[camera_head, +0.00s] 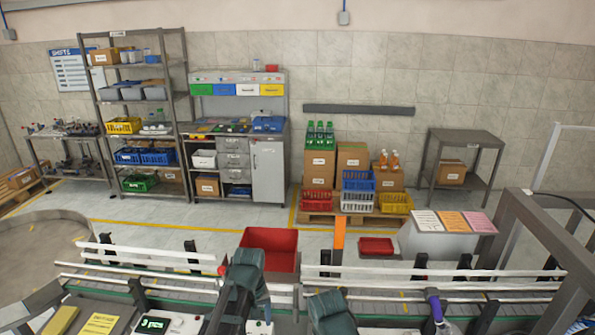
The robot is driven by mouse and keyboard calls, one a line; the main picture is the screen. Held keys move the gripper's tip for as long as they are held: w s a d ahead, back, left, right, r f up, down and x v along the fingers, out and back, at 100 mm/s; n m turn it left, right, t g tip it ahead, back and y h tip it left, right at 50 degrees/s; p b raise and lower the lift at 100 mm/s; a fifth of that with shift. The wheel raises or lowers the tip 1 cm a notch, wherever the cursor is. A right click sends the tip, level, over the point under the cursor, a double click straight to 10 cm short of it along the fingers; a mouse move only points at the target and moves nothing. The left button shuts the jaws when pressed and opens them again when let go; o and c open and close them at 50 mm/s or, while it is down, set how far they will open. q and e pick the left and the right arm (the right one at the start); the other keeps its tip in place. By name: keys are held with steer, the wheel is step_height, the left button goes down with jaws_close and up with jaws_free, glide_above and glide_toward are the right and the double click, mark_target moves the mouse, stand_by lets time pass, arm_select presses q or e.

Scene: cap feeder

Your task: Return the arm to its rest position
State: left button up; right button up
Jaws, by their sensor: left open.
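My left arm reaches up from the bottom centre as dark teal and black links. My left gripper (238,285) is at this arm, over the near conveyor and in front of the red bin. Its jaws are open and I see nothing held in them, though the fingers are hard to tell from the dark links. A dark teal part of my right arm shows at the bottom, right of the left arm. I cannot make out the right gripper.
A conveyor with white rails (390,274) runs across the front. A large red bin (283,239) stands just behind it, with a smaller red bin (376,246) to its right. A purple part (436,305) is at the lower right. Shelves and stacked boxes stand further back, beyond open floor.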

arm_select(q)
steer(key=s+d+f+m+y+b, duration=0.1)
steer(key=s+d+f+m+b, duration=0.7)
steer(key=s+f, duration=0.3)
steer(key=shift+s+d+b, duration=0.2)
steer(key=shift+s+b, duration=0.45)
steer(key=shift+s, duration=0.1)
